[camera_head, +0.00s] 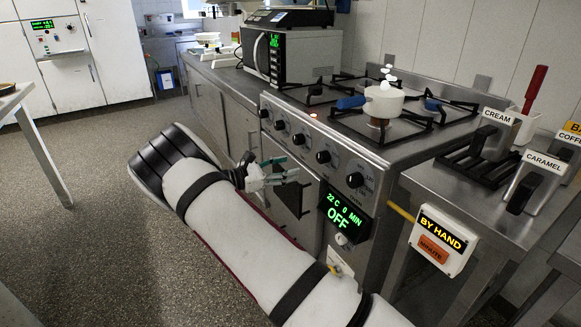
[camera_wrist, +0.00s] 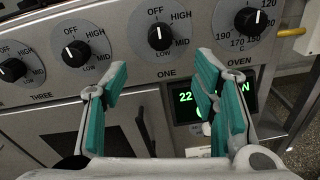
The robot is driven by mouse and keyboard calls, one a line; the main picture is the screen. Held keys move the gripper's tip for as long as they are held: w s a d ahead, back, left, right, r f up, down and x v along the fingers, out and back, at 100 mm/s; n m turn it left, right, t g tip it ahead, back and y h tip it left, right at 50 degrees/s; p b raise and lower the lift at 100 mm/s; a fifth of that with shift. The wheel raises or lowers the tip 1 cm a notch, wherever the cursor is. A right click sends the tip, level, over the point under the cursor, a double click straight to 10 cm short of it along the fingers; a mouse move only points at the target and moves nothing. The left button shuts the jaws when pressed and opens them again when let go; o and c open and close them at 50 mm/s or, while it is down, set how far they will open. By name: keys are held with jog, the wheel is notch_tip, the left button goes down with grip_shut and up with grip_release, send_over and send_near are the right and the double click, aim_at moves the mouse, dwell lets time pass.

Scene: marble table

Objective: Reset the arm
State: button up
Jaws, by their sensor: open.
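My gripper (camera_head: 268,172) is in front of the stove's front panel, a little below the row of knobs, with my arm reaching up from the lower right. In the wrist view my gripper (camera_wrist: 158,100) shows two teal-padded fingers spread apart with nothing between them. Beyond the fingers are the knob marked ONE (camera_wrist: 161,37) and the oven knob (camera_wrist: 248,20). The green oven display (camera_head: 345,212) reads 22 C, 0 MIN and OFF; in the wrist view a finger partly covers it. I cannot tell the exact gap between fingers and panel.
A white pot (camera_head: 384,102) with a blue handle stands on the stove top (camera_head: 345,125). A microwave (camera_head: 285,55) stands behind it. Cream and caramel dispensers (camera_head: 495,132) and a BY HAND box (camera_head: 443,240) are at the right. Open floor (camera_head: 110,230) lies to the left.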

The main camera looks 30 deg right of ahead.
dwell(0.4)
jog(key=s+a+r+m+g+y, duration=0.15)
jog(key=s+r+m+y, duration=0.45)
jog(key=s, duration=0.6)
jog(key=s+r+m+g+y, duration=0.2)
jog(key=s+r+m+y, duration=0.2)
jog(key=s+r, duration=0.55)
jog(key=s+a+m+t+y, duration=0.2)
jog(key=s+a, duration=0.3)
jog(key=s, duration=0.4)
jog(key=s+a+m+t+y, duration=0.1)
jog(key=s+a+m+y, duration=0.2)
jog(key=s, duration=0.7)
jog(key=s+a+m+t+y, duration=0.1)
jog(key=s+a+t+y, duration=0.1)
jog(key=s+a, duration=0.55)
notch_tip(320, 180, up, 20)
jog(key=s+d+t+p, duration=0.1)
jog(key=t+p, duration=0.1)
jog(key=p, duration=1.6)
jog(key=shift+d+f+t, duration=0.15)
jog(key=shift+t, duration=0.2)
